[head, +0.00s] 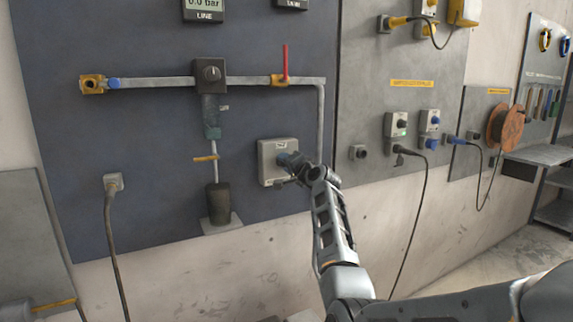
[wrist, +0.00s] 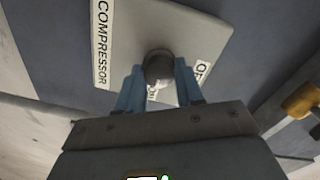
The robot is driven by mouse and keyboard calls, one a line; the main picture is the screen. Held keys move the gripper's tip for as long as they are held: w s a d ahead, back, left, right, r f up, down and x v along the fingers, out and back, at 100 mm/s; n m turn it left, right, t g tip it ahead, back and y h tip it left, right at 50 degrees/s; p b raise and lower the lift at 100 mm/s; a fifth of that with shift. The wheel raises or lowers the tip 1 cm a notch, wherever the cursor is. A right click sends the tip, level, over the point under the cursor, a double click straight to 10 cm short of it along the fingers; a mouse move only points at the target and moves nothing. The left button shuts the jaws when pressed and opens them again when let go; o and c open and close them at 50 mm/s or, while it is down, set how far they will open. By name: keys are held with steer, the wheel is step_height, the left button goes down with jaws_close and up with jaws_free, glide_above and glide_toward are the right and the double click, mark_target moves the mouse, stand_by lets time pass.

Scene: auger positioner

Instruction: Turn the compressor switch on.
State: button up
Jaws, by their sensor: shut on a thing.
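The round dark knob (wrist: 158,65) sits in the middle of the plate. My gripper (wrist: 158,88) has its two blue fingers on either side of the knob and is shut on it. In the head view my gripper (head: 291,162) reaches the box from the right and hides the knob.
A grey pipe (head: 250,81) with a red-handled valve (head: 285,64) runs above the box. A dark cylinder (head: 218,203) stands at its left. A plug with a cable (head: 114,183) is further left. Sockets and a hanging cable (head: 418,200) are on the panel to the right.

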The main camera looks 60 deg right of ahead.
steer(key=o, duration=1)
steer(key=v, duration=0.7)
steer(key=shift+s+a+b, duration=0.2)
steer(key=shift+s+b, duration=0.15)
